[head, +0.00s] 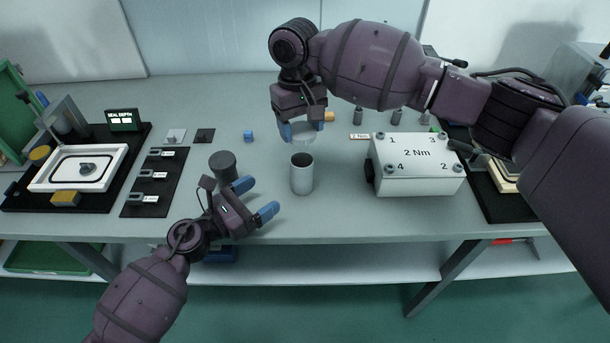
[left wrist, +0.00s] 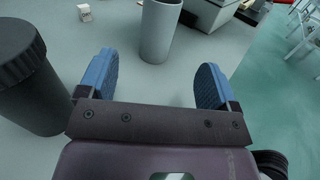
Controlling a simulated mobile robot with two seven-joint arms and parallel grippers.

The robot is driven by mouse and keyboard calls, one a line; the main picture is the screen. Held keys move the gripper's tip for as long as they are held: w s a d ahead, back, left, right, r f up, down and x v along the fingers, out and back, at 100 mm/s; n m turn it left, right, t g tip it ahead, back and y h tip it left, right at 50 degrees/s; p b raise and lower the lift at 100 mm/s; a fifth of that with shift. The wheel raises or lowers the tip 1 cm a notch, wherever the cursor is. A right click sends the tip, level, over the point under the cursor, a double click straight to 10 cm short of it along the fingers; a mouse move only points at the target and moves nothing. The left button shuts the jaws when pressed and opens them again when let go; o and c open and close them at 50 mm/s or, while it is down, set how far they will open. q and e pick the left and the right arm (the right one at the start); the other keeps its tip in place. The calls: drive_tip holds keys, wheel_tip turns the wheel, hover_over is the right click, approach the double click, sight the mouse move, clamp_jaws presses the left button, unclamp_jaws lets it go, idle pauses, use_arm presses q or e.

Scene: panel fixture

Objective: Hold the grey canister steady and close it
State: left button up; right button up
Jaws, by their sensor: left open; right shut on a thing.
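The grey canister (head: 302,176) stands upright on the table, its top open. In the left wrist view it (left wrist: 160,32) stands just beyond the space between my left fingers. My left gripper (head: 256,198) is open and empty, to the canister's lower left, apart from it; it also shows in the left wrist view (left wrist: 157,75). My right gripper (head: 302,130) points down above the canister, shut on a pale grey lid (head: 303,138). The lid is partly hidden by the fingers. A visible gap separates it from the canister's rim.
A dark canister with a dark top (head: 223,166) stands close behind my left gripper, also in the left wrist view (left wrist: 30,80). A white box marked 2 Nm (head: 418,170) is to the right. The table's front edge is near.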

use_arm(q)
drive_tip(key=x, duration=1.2)
idle(0.3)
drive_tip(key=c, duration=1.4)
drive_tip(key=shift+o, duration=0.2)
use_arm(e)
hover_over(301, 154)
drive_tip(key=s, duration=0.2)
drive_tip(key=shift+s+f, duration=0.15)
drive_tip(key=shift+f, duration=2.35)
drive_tip(key=shift+d, duration=0.1)
drive_tip(key=shift+f, duration=0.85)
drive_tip(key=shift+f, duration=0.6)
